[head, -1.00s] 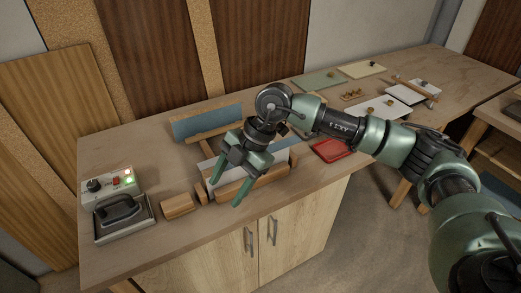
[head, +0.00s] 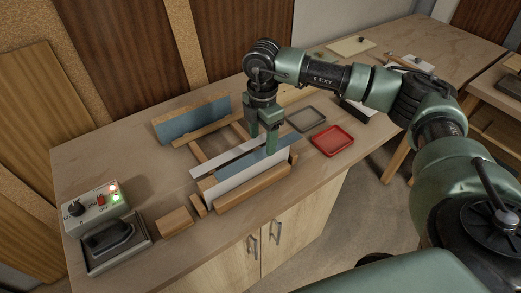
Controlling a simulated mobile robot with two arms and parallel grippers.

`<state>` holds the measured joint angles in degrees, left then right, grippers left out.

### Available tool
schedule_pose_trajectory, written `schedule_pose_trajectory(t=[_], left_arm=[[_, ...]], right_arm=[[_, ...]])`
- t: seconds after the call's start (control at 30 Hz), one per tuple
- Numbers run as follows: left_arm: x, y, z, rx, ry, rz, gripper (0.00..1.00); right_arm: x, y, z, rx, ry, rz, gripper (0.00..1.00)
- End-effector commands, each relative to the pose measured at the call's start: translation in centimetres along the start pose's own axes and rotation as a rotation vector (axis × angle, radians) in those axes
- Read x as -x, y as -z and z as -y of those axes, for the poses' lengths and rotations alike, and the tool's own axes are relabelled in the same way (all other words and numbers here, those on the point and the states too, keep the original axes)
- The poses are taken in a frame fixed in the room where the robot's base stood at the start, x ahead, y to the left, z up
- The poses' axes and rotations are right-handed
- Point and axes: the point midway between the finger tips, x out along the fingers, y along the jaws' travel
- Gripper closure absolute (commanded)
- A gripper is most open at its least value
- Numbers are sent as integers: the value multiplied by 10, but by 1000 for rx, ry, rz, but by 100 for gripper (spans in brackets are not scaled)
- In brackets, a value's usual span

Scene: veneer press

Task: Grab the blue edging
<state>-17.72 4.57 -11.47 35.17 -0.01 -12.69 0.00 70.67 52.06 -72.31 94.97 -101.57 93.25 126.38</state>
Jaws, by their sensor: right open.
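Two blue pieces show. A blue strip (head: 279,155) lies in the front part of the wooden press frame (head: 252,190), along the far side of a white panel (head: 238,180). A larger blue panel (head: 181,124) stands tilted against the back of the frame. My right gripper (head: 264,146) points down with its fingers open, right at the blue strip by the front. Its fingertips overlap the strip's far edge in the picture. I cannot tell whether they touch it or straddle it. A narrow white strip (head: 222,159) lies to the left of the gripper. My left gripper is out of view.
A red tray (head: 332,140) and a grey tray (head: 306,118) sit right of the frame. An iron (head: 108,238) on its stand and a control box (head: 93,207) with lit lamps stand at the left. A wooden block (head: 175,222) lies between.

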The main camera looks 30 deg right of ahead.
Motion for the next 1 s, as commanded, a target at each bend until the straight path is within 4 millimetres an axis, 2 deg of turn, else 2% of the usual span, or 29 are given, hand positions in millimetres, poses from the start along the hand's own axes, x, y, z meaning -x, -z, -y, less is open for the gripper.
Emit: schedule_pose_trajectory(t=[0.03,0.1,0.2,0.3,0.43,0.53,0.7,0.73,0.77,1.0], left_arm=[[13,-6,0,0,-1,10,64],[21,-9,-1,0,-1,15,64],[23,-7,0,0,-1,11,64],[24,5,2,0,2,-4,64],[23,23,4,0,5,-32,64],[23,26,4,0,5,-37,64],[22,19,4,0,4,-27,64],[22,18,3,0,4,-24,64],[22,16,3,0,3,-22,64],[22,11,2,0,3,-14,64]], right_arm=[[-3,1,1,1,5,0,40],[-14,2,0,1,4,0,40],[-30,2,0,2,3,-1,40],[-37,2,0,2,1,-1,40],[-40,2,0,2,0,-1,40],[-40,2,0,2,0,-1,40],[-39,2,-1,2,0,-1,87],[-39,2,-1,2,0,-1,96],[-39,2,-1,2,0,-1,100],[-39,2,-1,2,-1,-1,100]])
